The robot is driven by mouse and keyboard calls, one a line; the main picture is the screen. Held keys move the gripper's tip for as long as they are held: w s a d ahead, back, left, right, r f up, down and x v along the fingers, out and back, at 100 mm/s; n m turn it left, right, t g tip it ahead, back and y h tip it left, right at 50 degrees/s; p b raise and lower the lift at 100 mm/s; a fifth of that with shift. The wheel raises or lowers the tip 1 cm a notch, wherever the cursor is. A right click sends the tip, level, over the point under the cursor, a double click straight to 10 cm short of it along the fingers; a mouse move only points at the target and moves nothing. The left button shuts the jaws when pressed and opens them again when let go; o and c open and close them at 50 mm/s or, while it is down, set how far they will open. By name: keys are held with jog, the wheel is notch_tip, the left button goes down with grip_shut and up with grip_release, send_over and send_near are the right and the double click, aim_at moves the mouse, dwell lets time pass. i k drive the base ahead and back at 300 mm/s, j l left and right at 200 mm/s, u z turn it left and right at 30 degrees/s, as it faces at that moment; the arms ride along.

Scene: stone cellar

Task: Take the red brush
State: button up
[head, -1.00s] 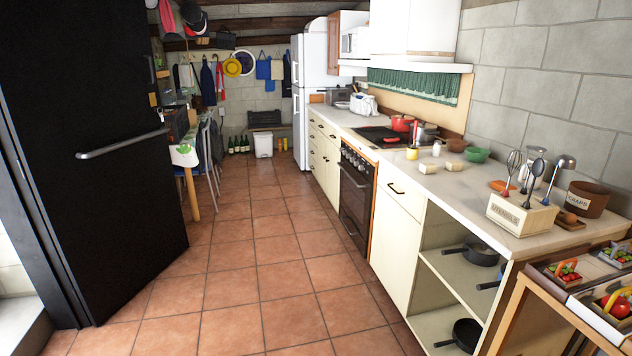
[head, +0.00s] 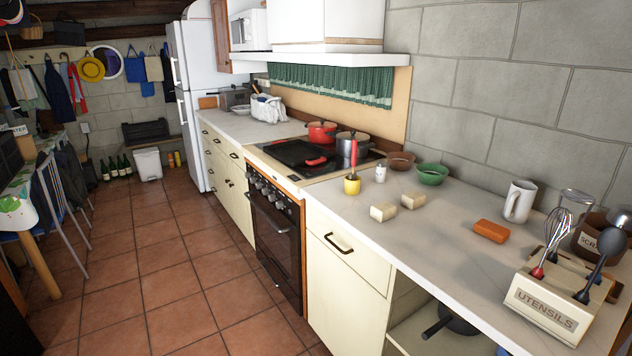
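A slim red thing that looks like the red brush (head: 354,153) stands upright in a small yellow pot (head: 352,185) on the pale counter. It is just right of the hob's front corner, and its lower end is hidden in the pot. A dark pot (head: 352,149) on the hob is close behind it in the picture. My gripper is not in view.
Two pale blocks (head: 383,211), a white shaker (head: 380,174), a brown bowl (head: 401,161) and a green bowl (head: 432,174) stand close by. An orange block (head: 491,231), a white mug (head: 519,201) and the utensils box (head: 548,307) are further right. The tiled floor (head: 180,260) is clear.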

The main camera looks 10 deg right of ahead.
aim_at(353, 176)
jog(key=i+j+z, duration=0.2)
jog(key=i, duration=0.15)
jog(key=i+j+z, duration=0.15)
jog(key=i, duration=0.2)
jog(key=i+j, duration=0.45)
jog(key=i+j+z, duration=0.15)
jog(key=i+j, duration=0.3)
jog(key=j, duration=0.15)
jog(key=i+j, duration=0.4)
jog(key=j, duration=0.2)
